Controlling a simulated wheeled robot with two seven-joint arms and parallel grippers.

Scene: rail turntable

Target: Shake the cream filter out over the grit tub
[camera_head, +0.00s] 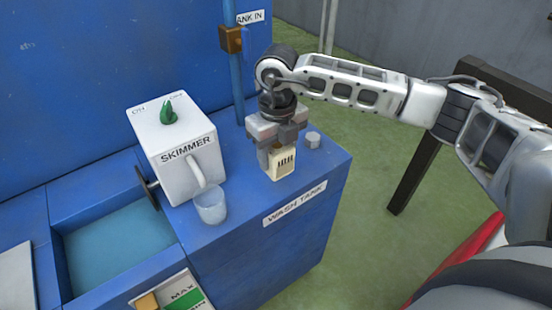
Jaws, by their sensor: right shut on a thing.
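The cream filter (281,165) is a small cream block with dark slots on its face. It is upright at the right end of the blue wash tank's top. My right gripper (276,148) comes down from above and is shut on it. I cannot tell whether the filter's base touches the tank top. My left gripper is not in view. I see nothing that I can name as the grit tub.
A white skimmer box (172,135) with a green knob (168,110) stands left of the gripper, with a clear cup (211,206) below its spout. A small grey cap (313,140) sits right of the filter. A blue pipe (237,80) rises behind. Water fills the tank's open basin (115,250).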

